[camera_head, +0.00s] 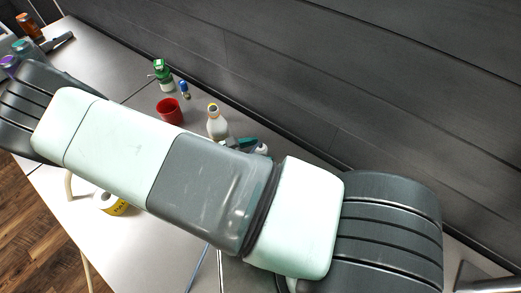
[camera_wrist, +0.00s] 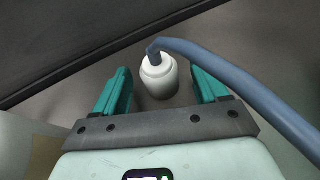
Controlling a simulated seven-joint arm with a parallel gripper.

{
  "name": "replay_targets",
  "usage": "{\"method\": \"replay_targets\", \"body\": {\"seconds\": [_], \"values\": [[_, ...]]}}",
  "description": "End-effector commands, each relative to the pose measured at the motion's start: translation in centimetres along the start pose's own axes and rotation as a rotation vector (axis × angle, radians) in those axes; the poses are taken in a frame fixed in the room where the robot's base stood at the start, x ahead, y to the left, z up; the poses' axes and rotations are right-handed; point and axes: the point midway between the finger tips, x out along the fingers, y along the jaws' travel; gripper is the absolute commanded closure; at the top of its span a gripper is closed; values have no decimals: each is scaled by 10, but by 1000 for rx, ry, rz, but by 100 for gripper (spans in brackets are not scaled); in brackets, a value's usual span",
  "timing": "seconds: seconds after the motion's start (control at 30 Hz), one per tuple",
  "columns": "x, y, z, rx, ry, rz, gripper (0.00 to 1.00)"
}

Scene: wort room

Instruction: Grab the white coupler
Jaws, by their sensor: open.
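The white coupler (camera_wrist: 158,78) stands between the two teal fingers of my gripper (camera_wrist: 159,73) in the wrist view. A blue-grey hose runs from its top toward the lower right. Gaps show between the coupler and both fingers, and my gripper is open. In the head view, my arm covers the middle. Part of my gripper (camera_head: 250,143) shows beyond it, with a small white piece beside the teal that looks like the coupler (camera_head: 262,150).
A white bottle (camera_head: 215,124), a red cup (camera_head: 169,111), a small blue item (camera_head: 185,90) and a green-topped bottle (camera_head: 162,76) stand along the dark wall (camera_head: 330,80). A yellow-and-white container (camera_head: 112,204) stands near the front edge of the table (camera_head: 160,245).

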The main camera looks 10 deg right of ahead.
Motion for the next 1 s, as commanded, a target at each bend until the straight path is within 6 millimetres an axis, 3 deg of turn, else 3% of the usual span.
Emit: {"method": "replay_targets", "body": {"seconds": [0.13,0.4,0.73,1.0], "values": [[16,0,0,-1,0,0,27],[18,0,0,0,1,1,29],[18,0,0,0,1,1,79],[18,0,1,1,1,1,82]]}}
